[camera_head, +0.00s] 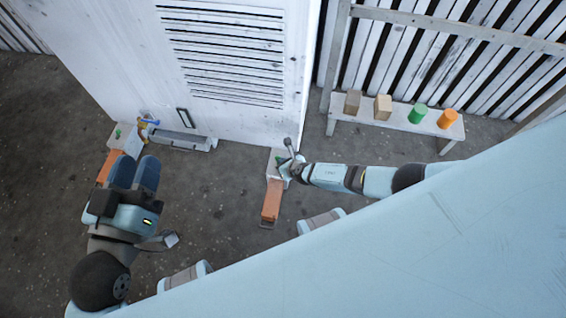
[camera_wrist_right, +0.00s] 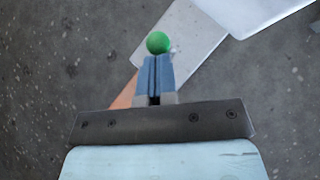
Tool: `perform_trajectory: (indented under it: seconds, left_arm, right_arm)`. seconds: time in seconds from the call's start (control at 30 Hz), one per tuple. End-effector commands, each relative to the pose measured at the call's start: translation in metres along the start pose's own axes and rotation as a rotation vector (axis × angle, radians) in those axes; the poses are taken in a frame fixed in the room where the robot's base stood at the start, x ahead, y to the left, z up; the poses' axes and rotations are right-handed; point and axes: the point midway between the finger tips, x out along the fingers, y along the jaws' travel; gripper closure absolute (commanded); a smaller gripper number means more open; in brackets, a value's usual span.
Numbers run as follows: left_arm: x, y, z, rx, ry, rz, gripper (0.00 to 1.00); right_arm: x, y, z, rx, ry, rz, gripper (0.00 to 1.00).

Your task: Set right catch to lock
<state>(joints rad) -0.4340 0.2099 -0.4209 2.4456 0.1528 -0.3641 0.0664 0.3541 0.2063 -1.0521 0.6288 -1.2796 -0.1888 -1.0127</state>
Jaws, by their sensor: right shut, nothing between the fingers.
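The right catch is a pale plate (camera_head: 277,157) at the foot of the white louvred panel, with a green ball knob and an orange lever (camera_head: 270,200) pointing toward the front. The ball knob (camera_wrist_right: 158,42) shows in the right wrist view just beyond my fingertips; I cannot tell whether they touch it. My right gripper (camera_head: 286,171) is at the catch. In the right wrist view, its blue fingers (camera_wrist_right: 156,62) are together and empty. The lever (camera_wrist_right: 124,97) is partly hidden there. My left gripper (camera_head: 137,163) has its blue fingers apart, in front of the left catch.
The left catch (camera_head: 118,134) has a green knob and orange lever, partly behind my left gripper. A grey bar-like part (camera_head: 185,142) lies along the panel's foot. A bench (camera_head: 345,128) at the back right holds several coloured blocks. Floor between the catches is clear.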

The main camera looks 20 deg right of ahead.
Motion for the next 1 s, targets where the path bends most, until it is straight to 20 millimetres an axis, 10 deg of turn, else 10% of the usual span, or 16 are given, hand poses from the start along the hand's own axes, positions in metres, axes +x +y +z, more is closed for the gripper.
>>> perform_trajectory:
  seconds: [1.0]
  left_arm:
    - [0.000, 0.004, -0.024, 0.003, 0.036, -0.004, 0.62]
  right_arm:
    - [-0.006, 0.004, 0.018, -0.003, -0.003, 0.000, 1.00]
